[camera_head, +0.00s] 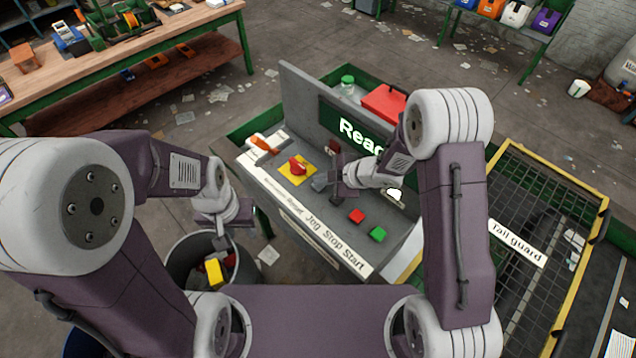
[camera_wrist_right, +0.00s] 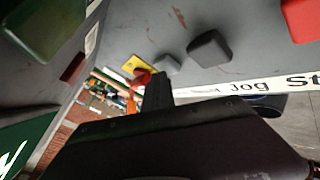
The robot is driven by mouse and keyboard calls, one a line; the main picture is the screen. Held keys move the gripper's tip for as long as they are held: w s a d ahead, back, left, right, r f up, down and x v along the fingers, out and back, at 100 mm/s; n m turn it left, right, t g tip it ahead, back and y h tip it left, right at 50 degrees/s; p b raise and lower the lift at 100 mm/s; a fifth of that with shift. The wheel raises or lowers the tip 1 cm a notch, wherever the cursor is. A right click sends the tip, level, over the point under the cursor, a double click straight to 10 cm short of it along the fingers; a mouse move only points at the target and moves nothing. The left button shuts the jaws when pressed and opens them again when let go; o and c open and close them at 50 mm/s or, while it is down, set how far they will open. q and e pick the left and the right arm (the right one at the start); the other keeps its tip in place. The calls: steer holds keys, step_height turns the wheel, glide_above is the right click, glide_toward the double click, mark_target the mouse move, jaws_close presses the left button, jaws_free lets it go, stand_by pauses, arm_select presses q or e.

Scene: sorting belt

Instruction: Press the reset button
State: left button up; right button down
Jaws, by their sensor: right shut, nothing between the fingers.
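The control panel (camera_head: 262,176) carries a label strip reading "Jog Stop Start", with smaller, hard-to-read words to its left. The likely reset button is a grey button (camera_wrist_right: 166,65), beside a darker grey button (camera_wrist_right: 209,49) above "Jog". My right gripper (camera_head: 335,182) is shut and empty, low over the panel by the grey buttons and partly hiding them. In the right wrist view its dark fingers (camera_wrist_right: 157,92) end close to the likely reset button; contact cannot be told. My left gripper (camera_head: 221,240) hangs over a grey bin, its jaws too small to read.
A red rotary switch (camera_head: 298,165) on a yellow plate is left of the grey buttons. A red button (camera_head: 357,216) and a green button (camera_head: 378,234) are to the right. The grey bin (camera_head: 180,262) holds coloured pieces. A yellow-framed tail guard (camera_head: 517,243) stands right.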

mark_target(321, 186)
steer(key=shift+r+p, duration=0.9)
step_height(321, 186, up, 5)
steer(key=p, duration=0.4)
steer(key=shift+p, duration=0.4)
